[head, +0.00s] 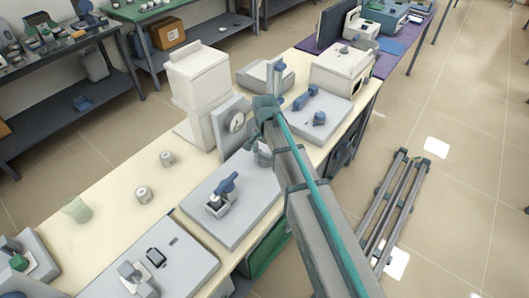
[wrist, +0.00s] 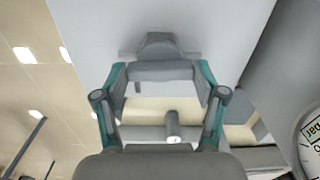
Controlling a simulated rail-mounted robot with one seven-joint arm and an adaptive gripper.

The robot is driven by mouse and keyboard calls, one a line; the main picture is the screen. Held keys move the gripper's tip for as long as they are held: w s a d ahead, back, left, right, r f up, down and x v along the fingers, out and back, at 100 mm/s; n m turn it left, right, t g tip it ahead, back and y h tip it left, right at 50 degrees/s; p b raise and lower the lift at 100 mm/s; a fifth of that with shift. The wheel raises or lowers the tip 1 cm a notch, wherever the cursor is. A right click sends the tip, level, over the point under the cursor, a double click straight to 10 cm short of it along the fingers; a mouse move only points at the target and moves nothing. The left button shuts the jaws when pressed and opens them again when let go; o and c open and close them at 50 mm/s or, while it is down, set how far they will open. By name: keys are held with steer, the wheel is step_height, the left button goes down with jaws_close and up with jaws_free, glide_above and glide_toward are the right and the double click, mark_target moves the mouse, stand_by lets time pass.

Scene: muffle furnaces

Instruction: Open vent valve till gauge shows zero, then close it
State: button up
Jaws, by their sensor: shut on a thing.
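My gripper (wrist: 160,76) has its two teal-edged fingers on either side of a grey handle (wrist: 160,66) in the wrist view. It is shut on this handle, whose rounded grey hub (wrist: 160,42) sits against a pale panel. A round white gauge (wrist: 312,145) marked "bar" is cut off at the lower right; its needle reading cannot be told. In the head view the gauge (head: 237,122) stands upright on a grey panel, left of my gripper (head: 262,152). My arm hides most of the handle there.
A white box-shaped unit (head: 198,80) stands behind the gauge. A grey plate with a blue-handled part (head: 222,188) lies in front, and another plate with blue parts (head: 318,117) lies to the right. Small cups (head: 143,194) stand on the bench at left.

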mark_target(264, 153)
steer(key=n, duration=0.4)
steer(key=shift+n+b, duration=0.4)
steer(key=n, duration=0.4)
steer(key=shift+b, duration=0.3)
steer(key=n, duration=0.4)
steer(key=shift+n, duration=0.4)
steer(key=shift+n+b, duration=0.3)
steer(key=shift+n, duration=1.5)
steer(key=o, duration=1.1)
steer(key=shift+o, duration=0.2)
step_height(264, 153, up, 12)
